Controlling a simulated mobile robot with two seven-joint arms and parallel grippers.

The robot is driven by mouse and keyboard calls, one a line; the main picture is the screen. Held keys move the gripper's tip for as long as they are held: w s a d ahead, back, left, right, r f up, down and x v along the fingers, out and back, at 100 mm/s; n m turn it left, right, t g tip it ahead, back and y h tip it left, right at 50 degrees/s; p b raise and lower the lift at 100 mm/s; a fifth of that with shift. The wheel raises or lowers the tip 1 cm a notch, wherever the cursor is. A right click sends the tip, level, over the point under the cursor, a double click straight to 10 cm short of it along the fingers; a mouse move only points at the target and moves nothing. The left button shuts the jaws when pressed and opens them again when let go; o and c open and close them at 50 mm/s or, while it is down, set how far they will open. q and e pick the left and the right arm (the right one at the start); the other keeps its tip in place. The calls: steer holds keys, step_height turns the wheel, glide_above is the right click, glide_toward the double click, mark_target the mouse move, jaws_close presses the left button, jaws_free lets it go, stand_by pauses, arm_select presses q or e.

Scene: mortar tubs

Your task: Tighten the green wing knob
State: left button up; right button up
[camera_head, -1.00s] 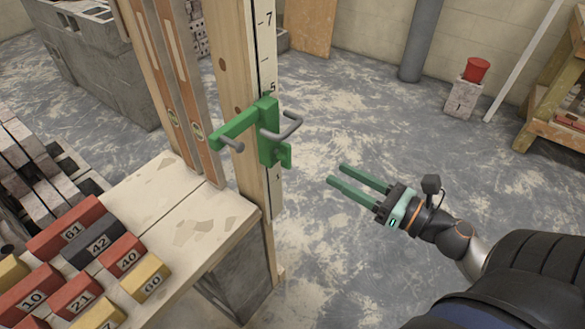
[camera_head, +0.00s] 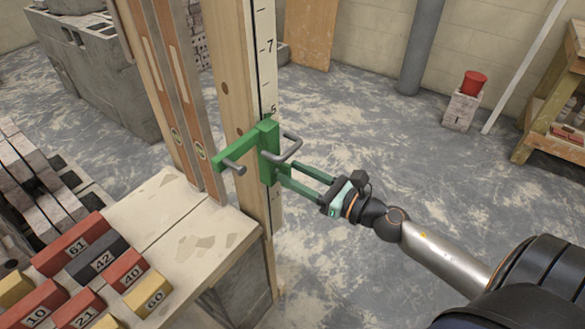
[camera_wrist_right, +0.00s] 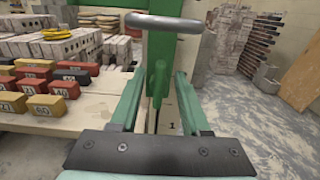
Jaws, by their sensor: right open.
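A green clamp bracket (camera_head: 268,150) with grey bar handles sits on a wooden post marked with a number scale. The green wing knob (camera_wrist_right: 159,82) shows in the right wrist view as an upright green piece below a grey bar handle (camera_wrist_right: 170,22). My right gripper (camera_head: 287,174) is open, its green fingers reaching to the lower right side of the bracket. In the right wrist view its fingers (camera_wrist_right: 158,92) stand one on each side of the knob, with gaps visible. In the head view the fingers and bracket largely hide the knob. My left gripper is not in view.
A wooden bench (camera_head: 165,225) at the left carries numbered red, yellow and dark blocks. Two spirit levels (camera_head: 185,110) lean beside the post (camera_head: 235,75). A red bucket (camera_head: 473,82) stands on a block at the back right.

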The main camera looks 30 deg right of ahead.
steer(key=shift+w+a, duration=0.2)
steer(key=shift+w, duration=0.3)
steer(key=shift+c, duration=0.2)
jaws_close()
